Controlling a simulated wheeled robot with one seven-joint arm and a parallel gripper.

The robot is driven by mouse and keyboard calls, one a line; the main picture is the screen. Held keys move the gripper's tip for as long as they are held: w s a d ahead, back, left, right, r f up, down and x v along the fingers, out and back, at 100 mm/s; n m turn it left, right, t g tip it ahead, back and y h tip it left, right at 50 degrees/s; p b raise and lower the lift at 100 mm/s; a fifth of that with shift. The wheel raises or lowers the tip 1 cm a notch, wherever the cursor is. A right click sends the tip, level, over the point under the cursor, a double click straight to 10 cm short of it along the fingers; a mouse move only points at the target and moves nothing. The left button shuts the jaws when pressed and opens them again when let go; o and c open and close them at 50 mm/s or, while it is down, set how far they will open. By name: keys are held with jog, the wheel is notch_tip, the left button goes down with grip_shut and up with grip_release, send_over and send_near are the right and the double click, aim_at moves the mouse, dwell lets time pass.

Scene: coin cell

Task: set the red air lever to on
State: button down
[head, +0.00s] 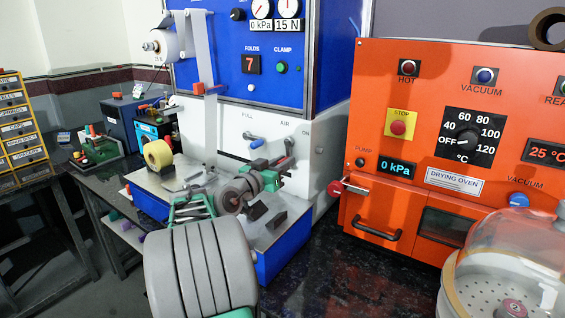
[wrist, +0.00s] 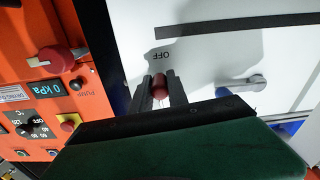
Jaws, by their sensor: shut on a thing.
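The red air lever's tip (wrist: 160,90) shows in the wrist view between the two dark fingers of my gripper (wrist: 160,86), which is shut on it. The tip is beside the OFF label (wrist: 161,55) on the white panel (wrist: 220,60). In the head view, my gripper (head: 285,163) is at the white panel below the AIR label (head: 286,124). The ON label (head: 305,132) is up and right of it. The gripper hides most of the lever there.
A blue-tipped lever (head: 257,143) is just left of my gripper. The orange drying oven (head: 370,130) stands close on the right, with a red-knobbed valve lever (head: 335,188) sticking out. A clear-domed vessel (head: 505,260) is at the front right.

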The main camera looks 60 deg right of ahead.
jog(key=n, duration=0.1)
jog(key=s+n+p, duration=0.1)
jog(key=n, duration=0.2)
jog(key=shift+s+a+r+p, duration=0.1)
jog(key=shift+s+r+p, duration=0.25)
jog(key=n+p, duration=0.1)
jog(key=n, duration=0.1)
jog(key=s+r+n+p, duration=0.1)
jog(key=shift+s+a+r+n+p, duration=0.1)
jog(key=shift+s+n+p, duration=0.05)
jog(key=shift+n+p, duration=0.2)
jog(key=n+p, duration=0.1)
jog(key=r+n+p, duration=0.1)
jog(key=n, duration=0.1)
jog(key=s+n+p, duration=0.1)
jog(key=p, duration=0.1)
jog(key=shift+a+r+n, duration=0.1)
jog(key=shift+r+n, duration=0.15)
jog(key=shift+r, duration=0.1)
jog(key=n+p, duration=0.1)
jog(key=r+n+p, duration=0.1)
jog(key=n+p, duration=0.1)
jog(key=shift+s, duration=0.15)
jog(key=shift+r+n+p, duration=0.2)
jog(key=shift+n+p, duration=0.6)
jog(key=shift+p, duration=0.1)
jog(key=c, duration=1.3)
grip_release()
